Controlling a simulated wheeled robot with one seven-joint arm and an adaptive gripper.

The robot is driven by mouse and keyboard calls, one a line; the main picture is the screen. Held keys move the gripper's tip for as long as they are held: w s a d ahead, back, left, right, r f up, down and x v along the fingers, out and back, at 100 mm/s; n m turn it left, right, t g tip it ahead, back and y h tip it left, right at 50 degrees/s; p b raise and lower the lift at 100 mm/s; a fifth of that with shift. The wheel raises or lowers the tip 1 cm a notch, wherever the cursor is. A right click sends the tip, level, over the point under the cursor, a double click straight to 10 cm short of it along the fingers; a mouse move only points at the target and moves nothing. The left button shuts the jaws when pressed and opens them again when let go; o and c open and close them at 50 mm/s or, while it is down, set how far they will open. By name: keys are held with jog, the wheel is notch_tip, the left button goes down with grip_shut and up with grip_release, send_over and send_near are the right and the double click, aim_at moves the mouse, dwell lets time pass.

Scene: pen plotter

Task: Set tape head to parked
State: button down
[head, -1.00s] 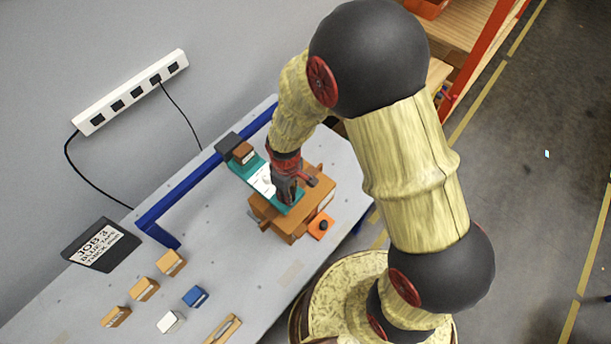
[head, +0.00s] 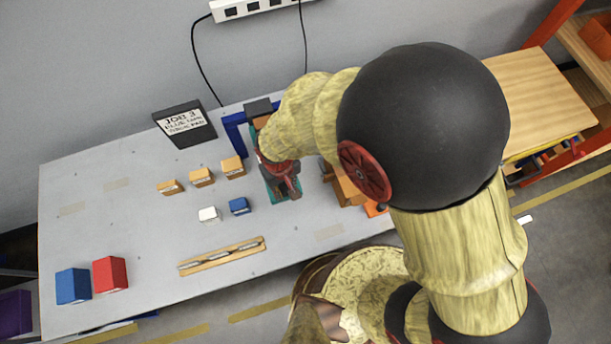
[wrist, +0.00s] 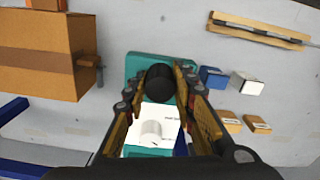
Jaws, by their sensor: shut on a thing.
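A teal plate (wrist: 147,66), which looks like the tape head, lies under my gripper in the wrist view. It carries a black round knob (wrist: 160,83), a white label panel and a white round dial (wrist: 151,132). My gripper (wrist: 160,92) is shut on the black knob, with one finger on each side. In the head view my gripper (head: 287,186) points down over the plate, and only a teal edge (head: 271,192) shows. The brown box (head: 346,190) stands to the right, partly hidden by my arm; the wrist view shows a gap between it and the plate.
A blue rail (head: 235,132) stands behind. A black job sign (head: 185,124) is at the back. Several small blocks, including tan (head: 201,177), white (head: 208,214) and blue (head: 239,206), lie left of my gripper. A wooden strip (head: 222,256) is in front. Blue (head: 72,286) and red (head: 110,274) boxes sit far left.

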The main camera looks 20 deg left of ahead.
aim_at(272, 195)
jog(key=shift+s+a, duration=0.5)
jog(key=shift+a, duration=0.25)
jog(key=shift+s+a, duration=0.5)
jog(key=shift+a, duration=0.25)
jog(key=c, duration=1.5)
grip_release()
jog(key=shift+s+a, duration=0.15)
jog(key=shift+a, duration=0.05)
jog(key=shift+o, duration=0.2)
jog(key=shift+d, duration=0.1)
notch_tip(272, 195, up, 12)
